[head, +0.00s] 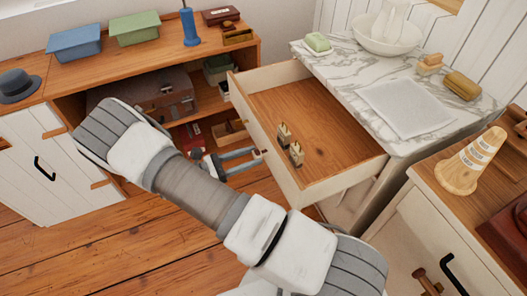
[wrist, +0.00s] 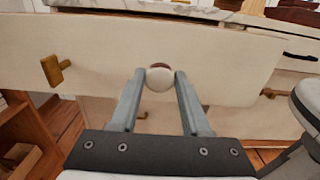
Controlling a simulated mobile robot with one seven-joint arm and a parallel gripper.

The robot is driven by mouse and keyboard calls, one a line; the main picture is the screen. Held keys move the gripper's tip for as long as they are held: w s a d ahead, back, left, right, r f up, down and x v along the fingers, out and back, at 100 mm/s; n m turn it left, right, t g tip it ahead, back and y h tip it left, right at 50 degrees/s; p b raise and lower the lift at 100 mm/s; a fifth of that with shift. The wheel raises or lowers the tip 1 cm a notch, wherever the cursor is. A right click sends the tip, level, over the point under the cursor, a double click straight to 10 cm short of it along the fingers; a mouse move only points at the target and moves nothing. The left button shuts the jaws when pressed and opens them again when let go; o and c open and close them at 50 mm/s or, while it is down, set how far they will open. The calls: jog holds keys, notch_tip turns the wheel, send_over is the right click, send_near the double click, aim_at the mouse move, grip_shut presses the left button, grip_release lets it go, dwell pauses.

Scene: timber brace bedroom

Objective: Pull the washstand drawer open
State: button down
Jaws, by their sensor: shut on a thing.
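The washstand (head: 400,140) has a grey-veined marble top. Its drawer (head: 335,115) stands well out from the body, showing a wooden bottom with two small brass-and-cream objects (head: 290,145) inside. My gripper (head: 260,156) is at the outside of the drawer front. In the wrist view, my gripper (wrist: 160,82) is shut on a round pale knob (wrist: 160,78) on the cream drawer front (wrist: 220,65). A small wooden turn-piece (wrist: 56,70) sits on that front, left of the knob. My arm hides part of the floor and the drawer's near side in the head view.
A white bowl (head: 385,40), green soap (head: 318,42), a brush (head: 462,86) and a cloth (head: 405,107) rest on the marble. Wooden floor (head: 80,255) is free at lower left.

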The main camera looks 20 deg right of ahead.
jog(key=shift+s+a, duration=0.15)
jog(key=shift+a, duration=1.2)
jog(key=shift+c, duration=1.9)
grip_release()
jog(key=s+a, duration=0.1)
jog(key=a, duration=1.6)
jog(key=shift+s+a+p, duration=0.15)
jog(key=shift+a+p, duration=0.05)
jog(key=shift+p, duration=0.15)
jog(key=shift+r, duration=0.1)
